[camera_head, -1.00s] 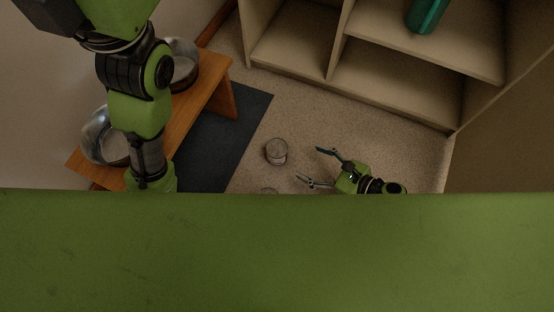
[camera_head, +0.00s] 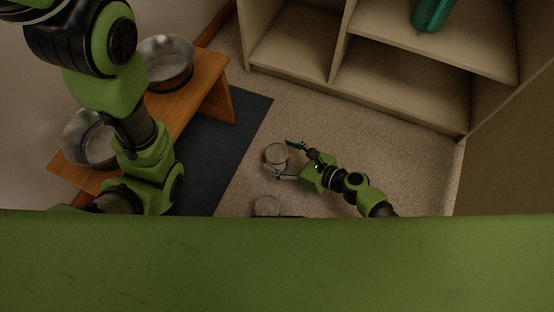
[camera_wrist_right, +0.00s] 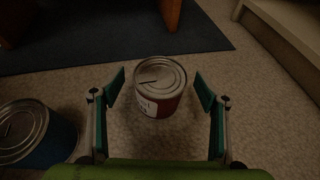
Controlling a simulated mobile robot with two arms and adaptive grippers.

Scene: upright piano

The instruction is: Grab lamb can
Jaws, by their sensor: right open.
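A can (camera_head: 276,154) with a metal lid stands upright on the carpet. In the right wrist view this can (camera_wrist_right: 160,88) has a red and white label, with too little lettering showing to read. A second can (camera_head: 267,205) stands closer to my body; in the right wrist view a can with a blue label (camera_wrist_right: 25,135) is at the lower left. My right gripper (camera_head: 281,159) is open, with its fingertips at the red-labelled can. In the wrist view the fingers (camera_wrist_right: 158,86) are on either side of that can, with gaps showing. My left gripper is not clearly visible.
A wooden bench (camera_head: 215,75) with metal bowls (camera_head: 165,62) stands at the left, beside a dark mat (camera_head: 220,140). A beige shelf unit (camera_head: 400,95) holding a green bottle (camera_head: 432,14) is at the back right. Carpet is free right of my right gripper.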

